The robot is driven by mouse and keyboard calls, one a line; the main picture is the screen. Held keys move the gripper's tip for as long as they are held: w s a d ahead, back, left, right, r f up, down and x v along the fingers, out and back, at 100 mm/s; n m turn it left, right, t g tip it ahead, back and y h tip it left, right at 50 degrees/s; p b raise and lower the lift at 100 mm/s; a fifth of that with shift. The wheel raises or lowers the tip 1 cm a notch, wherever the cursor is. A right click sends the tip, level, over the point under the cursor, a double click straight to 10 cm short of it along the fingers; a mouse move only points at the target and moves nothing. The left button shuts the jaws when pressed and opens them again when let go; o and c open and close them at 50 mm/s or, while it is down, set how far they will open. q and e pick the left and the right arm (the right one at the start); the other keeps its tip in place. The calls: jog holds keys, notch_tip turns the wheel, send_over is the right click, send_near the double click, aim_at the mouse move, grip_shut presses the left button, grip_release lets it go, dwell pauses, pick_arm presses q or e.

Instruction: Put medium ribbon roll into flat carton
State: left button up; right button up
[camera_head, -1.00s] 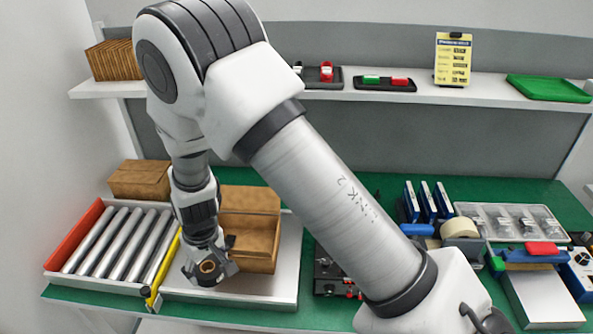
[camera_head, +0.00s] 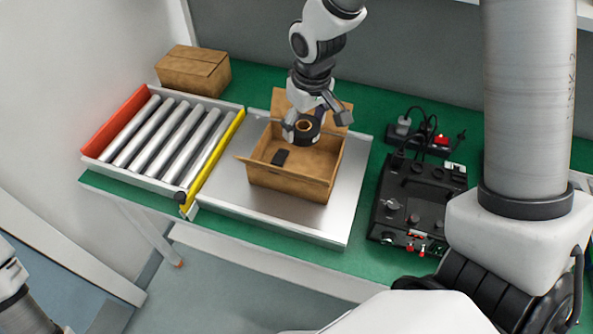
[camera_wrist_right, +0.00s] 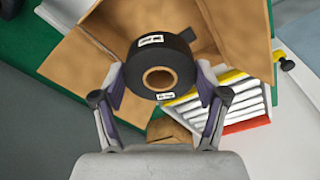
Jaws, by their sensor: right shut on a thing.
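The medium ribbon roll is a black roll (camera_head: 306,133) with a brown core. My right gripper (camera_head: 318,122) is shut on it and holds it over the open carton. In the right wrist view the roll (camera_wrist_right: 160,68) sits between the two fingers (camera_wrist_right: 162,85), its label and core facing the camera. The flat carton (camera_head: 292,186) is an open brown box with raised flaps on a silver plate; its walls also show in the right wrist view (camera_wrist_right: 235,35).
A roller conveyor (camera_head: 165,140) with a red end and a yellow bar (camera_head: 212,163) lies left of the carton. A closed brown box (camera_head: 193,72) stands behind it. A black device (camera_head: 415,205) with knobs stands right of the silver plate (camera_head: 340,215).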

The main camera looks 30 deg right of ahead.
jog(key=b, duration=0.2)
send_over(302, 169)
notch_tip(302, 169, down, 5)
notch_tip(302, 169, down, 9)
jog(key=shift+s+d+r+b, duration=0.1)
jog(key=shift+r+b, duration=0.1)
jog(key=shift+b, duration=0.1)
pick_arm(q)
jog(key=f, duration=0.3)
jog(key=w+f, duration=0.1)
jog(key=shift+d+f, duration=0.15)
jog(key=shift+d, duration=0.15)
jog(key=shift+s+f, duration=0.1)
pick_arm(e)
jog(key=shift+s, duration=0.1)
jog(key=shift+f, duration=0.15)
jog(key=o, duration=1.2)
pick_arm(q)
jog(key=shift+f, duration=0.1)
